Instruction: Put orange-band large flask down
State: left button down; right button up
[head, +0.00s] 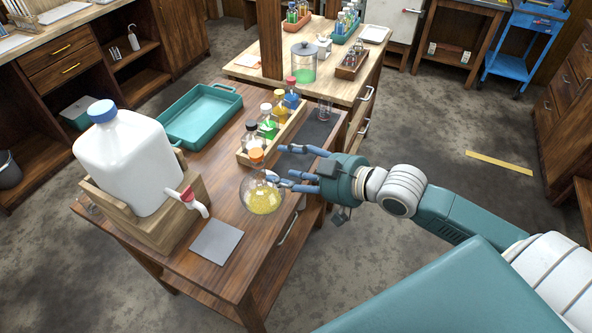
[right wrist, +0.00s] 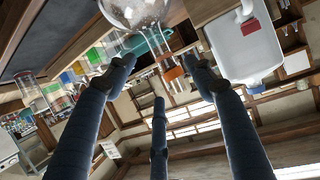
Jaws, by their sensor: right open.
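The orange-band large flask (head: 262,199) is a round clear flask with yellow grains inside and an orange band at its neck. It appears upright near the right edge of the wooden table; I cannot tell whether its base touches the top. My right gripper (head: 284,168) is open, with its blue fingers beside the flask's neck. In the right wrist view the flask's bulb (right wrist: 138,10) is at the top edge and its orange band (right wrist: 173,73) lies between the fingertips of the right gripper (right wrist: 163,66), with gaps visible. My left gripper is out of view.
A white jug (head: 125,160) with a red tap stands in a wooden cradle at left. A grey square mat (head: 217,243) lies in front. A wooden rack (head: 285,137) of coloured bottles stands behind the flask. A teal tray (head: 232,103) and a dark mat (head: 316,133) lie farther back.

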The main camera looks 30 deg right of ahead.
jog(key=shift+v, duration=1.3)
jog(key=d+f+m+g+h, duration=0.1)
jog(key=d+f+h, duration=0.1)
jog(key=d+f, duration=0.5)
jog(key=s+d+f+m+h, duration=0.1)
jog(key=d+f+m+h, duration=0.15)
jog(key=f, duration=0.75)
jog(key=d+f+m+g+h, duration=0.1)
jog(key=d+f, duration=0.5)
jog(key=f, duration=0.3)
jog(key=s+f+g+h, duration=0.2)
jog(key=s+f, duration=0.6)
jog(key=f, duration=0.6)
jog(key=s+a+f+g, duration=0.2)
jog(key=s+a+f, duration=0.3)
jog(key=s, duration=0.5)
jog(key=s+a+f+n+g, duration=0.1)
jog(key=s+a+f+g, duration=0.1)
jog(key=s+a+f, duration=0.3)
jog(key=s+a+f+g+y, duration=0.1)
jog(key=s+a+f+g, duration=0.2)
jog(key=s+f, duration=0.8)
jog(key=s+a, duration=0.2)
jog(key=s, duration=0.3)
jog(key=shift+s, duration=0.4)
jog(key=shift+f, duration=0.1)
